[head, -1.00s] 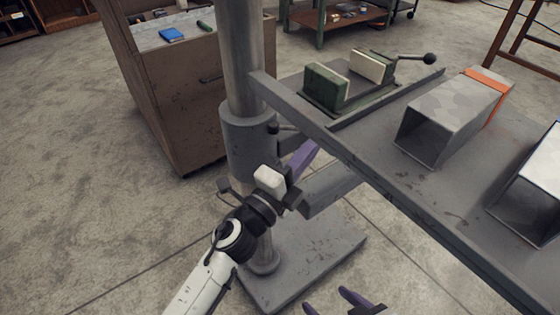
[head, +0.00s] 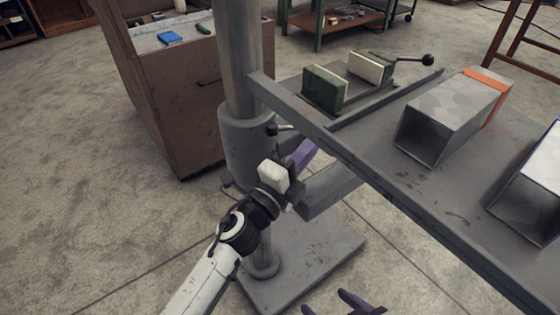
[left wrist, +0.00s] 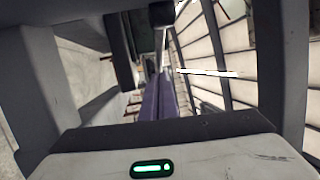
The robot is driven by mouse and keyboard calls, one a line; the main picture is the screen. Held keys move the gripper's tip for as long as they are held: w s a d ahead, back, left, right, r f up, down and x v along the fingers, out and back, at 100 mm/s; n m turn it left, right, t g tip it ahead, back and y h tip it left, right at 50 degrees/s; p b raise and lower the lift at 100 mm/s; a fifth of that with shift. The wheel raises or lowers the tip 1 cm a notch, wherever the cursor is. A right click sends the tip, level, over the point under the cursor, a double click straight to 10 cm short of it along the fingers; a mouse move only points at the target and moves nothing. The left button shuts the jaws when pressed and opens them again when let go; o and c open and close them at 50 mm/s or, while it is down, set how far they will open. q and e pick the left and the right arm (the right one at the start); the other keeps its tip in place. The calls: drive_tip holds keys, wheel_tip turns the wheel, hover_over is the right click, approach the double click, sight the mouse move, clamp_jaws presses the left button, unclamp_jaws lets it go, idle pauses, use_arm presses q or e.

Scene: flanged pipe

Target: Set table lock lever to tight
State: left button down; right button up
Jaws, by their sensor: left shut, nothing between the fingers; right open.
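The table lock lever appears to be the small dark knob (head: 271,129) with a short rod, at the upper right of the grey collar (head: 245,150) on the column. My left gripper (head: 308,148) is just below and right of it, under the table edge. Its purple fingers are shut together with nothing between them; they also show in the left wrist view (left wrist: 163,85). I cannot tell whether they touch the lever, and its far end is not clear. My right gripper (head: 342,304) is open and empty at the bottom edge, partly out of the picture.
The grey table (head: 430,200) overhangs at the right, with a green vise (head: 330,95) and a square duct with an orange band (head: 445,120). A support arm (head: 330,190) runs below it. A brown cabinet (head: 185,100) stands behind left. The floor at left is clear.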

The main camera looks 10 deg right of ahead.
use_arm(q)
drive_tip(key=shift+a, duration=0.15)
drive_tip(key=v, duration=1)
drive_tip(key=shift+s+p, duration=0.15)
drive_tip(key=shift+p, duration=0.25)
